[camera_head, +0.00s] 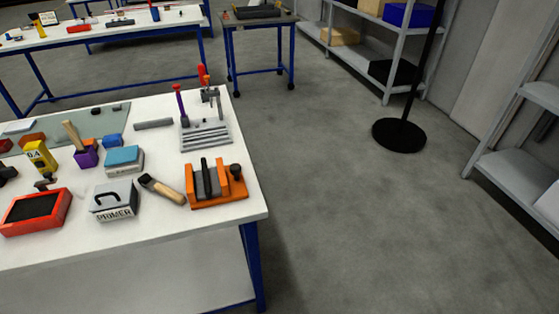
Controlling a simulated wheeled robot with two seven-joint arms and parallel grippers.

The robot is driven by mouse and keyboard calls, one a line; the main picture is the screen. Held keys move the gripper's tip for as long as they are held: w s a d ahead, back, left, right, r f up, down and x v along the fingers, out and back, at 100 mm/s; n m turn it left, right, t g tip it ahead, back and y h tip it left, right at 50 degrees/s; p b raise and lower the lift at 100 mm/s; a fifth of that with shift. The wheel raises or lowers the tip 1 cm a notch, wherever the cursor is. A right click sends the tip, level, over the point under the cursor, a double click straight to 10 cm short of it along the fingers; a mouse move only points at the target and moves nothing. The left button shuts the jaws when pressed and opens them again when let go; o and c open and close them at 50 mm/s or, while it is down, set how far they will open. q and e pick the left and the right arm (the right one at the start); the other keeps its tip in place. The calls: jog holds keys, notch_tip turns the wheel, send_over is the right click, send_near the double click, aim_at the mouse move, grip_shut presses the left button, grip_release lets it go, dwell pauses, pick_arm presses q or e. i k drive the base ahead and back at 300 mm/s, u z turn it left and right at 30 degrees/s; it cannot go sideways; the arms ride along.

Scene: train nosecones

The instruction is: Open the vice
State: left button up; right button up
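The vice (232,188) is an orange block device near the right end of the white workbench (170,226). It has upright orange jaws at its left and right and a dark round knob (236,171) at its right end. Dark grey upright plates (207,178) stand between the orange jaws. At this size I cannot tell whether the plates are clamped tight. Neither of my grippers is in view.
Left of the vice lie a wooden-handled tool (163,189) and a grey box marked PRIMER (115,200). Behind it stands a grey slotted plate with clamps (206,136). Open floor (340,220) lies right of the bench; a black pole on a round base (399,135) stands beyond.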

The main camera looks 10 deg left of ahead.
aim_at(235, 169)
jog(key=z, duration=1.1)
jog(key=i, duration=1.65)
jog(key=u, duration=3.75)
